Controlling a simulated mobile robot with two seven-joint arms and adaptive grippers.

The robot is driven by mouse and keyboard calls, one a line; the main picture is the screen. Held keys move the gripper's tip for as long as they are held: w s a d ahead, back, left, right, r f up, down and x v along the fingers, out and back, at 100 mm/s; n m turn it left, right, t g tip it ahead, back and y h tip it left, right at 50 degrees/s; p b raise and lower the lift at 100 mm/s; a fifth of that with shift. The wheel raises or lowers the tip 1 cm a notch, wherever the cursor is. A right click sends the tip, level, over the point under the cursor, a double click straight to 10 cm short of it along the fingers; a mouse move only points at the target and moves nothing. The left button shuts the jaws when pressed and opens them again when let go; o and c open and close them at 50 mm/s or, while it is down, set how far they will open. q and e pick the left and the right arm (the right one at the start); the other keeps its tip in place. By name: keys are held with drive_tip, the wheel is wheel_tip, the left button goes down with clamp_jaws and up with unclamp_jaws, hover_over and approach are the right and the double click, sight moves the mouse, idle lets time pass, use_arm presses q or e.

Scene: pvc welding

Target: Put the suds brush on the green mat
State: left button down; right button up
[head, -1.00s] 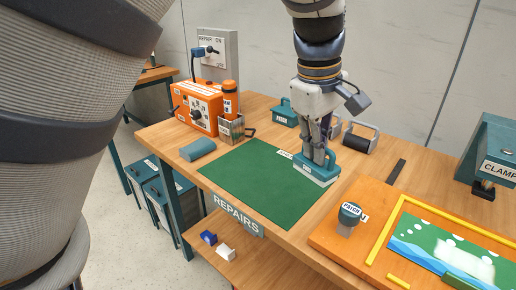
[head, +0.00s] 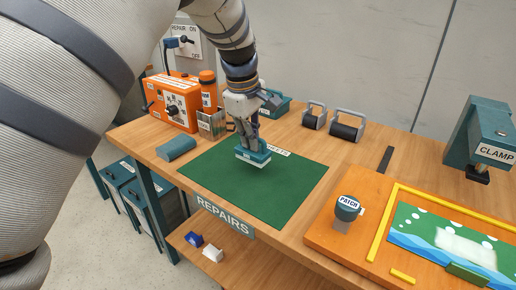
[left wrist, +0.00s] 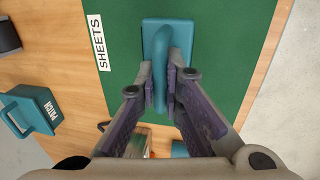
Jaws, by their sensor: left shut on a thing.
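The suds brush is a teal block brush (head: 252,156) with a pale underside and a loop handle. My left gripper (head: 251,143) is shut on its handle from above. In the left wrist view the brush (left wrist: 182,40) lies between the fingers (left wrist: 163,75), its handle running along them. The green mat (head: 270,190) lies flat on the bench, and the brush is over its back part, near the SHEETS label. I cannot tell whether the brush touches the mat or hangs just above it. My right gripper is not in view.
Two rollers (head: 346,126) stand behind. An orange board (head: 330,225) is at right.

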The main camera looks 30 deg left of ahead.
sight(245, 152)
use_arm(q)
drive_tip(key=shift+w+a+f, duration=0.1)
drive_tip(key=shift+a+f, duration=0.05)
drive_tip(key=shift+f, duration=0.75)
drive_tip(key=shift+w+a+f, duration=0.1)
drive_tip(key=shift+f, duration=0.8)
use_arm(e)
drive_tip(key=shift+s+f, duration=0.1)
use_arm(q)
drive_tip(key=shift+f, duration=0.2)
drive_tip(key=c, duration=1.7)
unclamp_jaws()
drive_tip(key=shift+r, duration=0.1)
drive_tip(key=r, duration=0.4)
drive_tip(key=s+r, duration=0.1)
drive_tip(key=r, duration=0.3)
drive_tip(key=s+r, duration=0.1)
drive_tip(key=r, duration=0.3)
drive_tip(key=shift+s+p, duration=0.2)
drive_tip(key=shift+p, duration=0.15)
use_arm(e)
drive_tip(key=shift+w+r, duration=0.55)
